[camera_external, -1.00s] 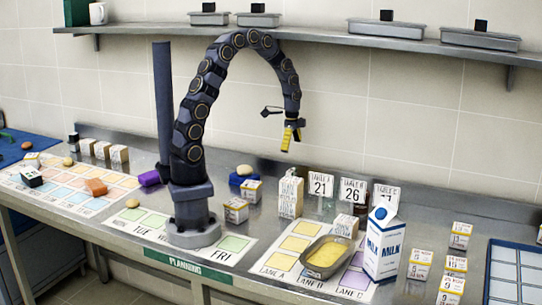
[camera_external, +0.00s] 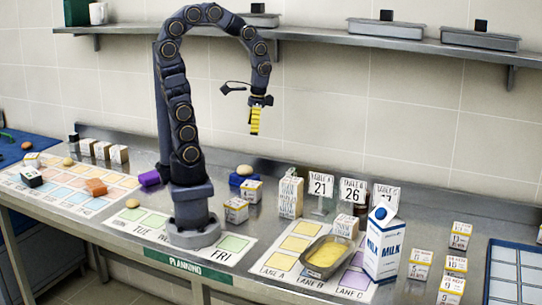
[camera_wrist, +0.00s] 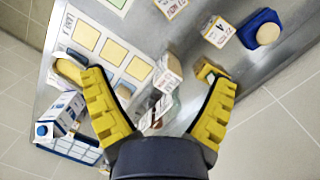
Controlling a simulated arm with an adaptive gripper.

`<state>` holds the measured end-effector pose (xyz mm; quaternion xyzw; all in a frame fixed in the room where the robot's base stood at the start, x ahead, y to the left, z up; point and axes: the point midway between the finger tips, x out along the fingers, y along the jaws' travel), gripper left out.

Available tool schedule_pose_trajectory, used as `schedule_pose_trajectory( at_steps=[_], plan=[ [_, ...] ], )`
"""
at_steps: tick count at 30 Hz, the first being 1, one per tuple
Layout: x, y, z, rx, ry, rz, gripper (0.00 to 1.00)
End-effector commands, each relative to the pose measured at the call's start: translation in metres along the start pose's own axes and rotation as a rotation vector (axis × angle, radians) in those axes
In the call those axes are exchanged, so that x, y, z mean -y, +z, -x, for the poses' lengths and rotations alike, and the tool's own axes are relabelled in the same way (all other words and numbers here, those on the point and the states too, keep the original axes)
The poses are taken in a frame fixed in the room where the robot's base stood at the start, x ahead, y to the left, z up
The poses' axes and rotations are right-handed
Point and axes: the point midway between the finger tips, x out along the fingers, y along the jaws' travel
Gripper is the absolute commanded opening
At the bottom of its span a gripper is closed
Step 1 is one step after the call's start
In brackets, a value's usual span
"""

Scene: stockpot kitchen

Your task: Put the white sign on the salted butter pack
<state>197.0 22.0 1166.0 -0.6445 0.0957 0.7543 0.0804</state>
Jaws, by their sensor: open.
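Three white signs with printed numbers stand in a row at the back of the counter: one reading 21 (camera_external: 320,186), one reading 26 (camera_external: 353,191), and one (camera_external: 386,194) partly hidden by the milk carton. I cannot tell which small printed pack is the salted butter; one white pack (camera_external: 345,226) stands in front of the signs and also shows in the wrist view (camera_wrist: 168,72). My gripper (camera_external: 254,133) hangs high above the counter, left of the signs, empty.
A blue and white milk carton (camera_external: 382,245) stands right of a metal tray of yellow food (camera_external: 327,256). A tall printed box (camera_external: 289,196) stands left of the signs. Small packs (camera_external: 236,210) stand near my base. A shelf (camera_external: 400,46) runs along the wall behind.

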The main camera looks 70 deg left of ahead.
Motion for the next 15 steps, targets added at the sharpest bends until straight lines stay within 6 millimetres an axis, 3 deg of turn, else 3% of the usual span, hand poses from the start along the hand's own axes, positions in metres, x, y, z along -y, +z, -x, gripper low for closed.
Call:
schedule_pose_trajectory(
  at_steps=[1,6,10,15],
  plan=[
    [-0.011,0.016,0.011,-0.044,-0.01,0.049,0.86],
    [-0.037,0.058,0.011,-0.029,0.004,0.184,0.86],
    [-0.043,0.072,0.008,-0.019,0.006,0.234,0.86],
    [-0.044,0.074,0.008,-0.017,0.005,0.245,0.86]
  ],
)
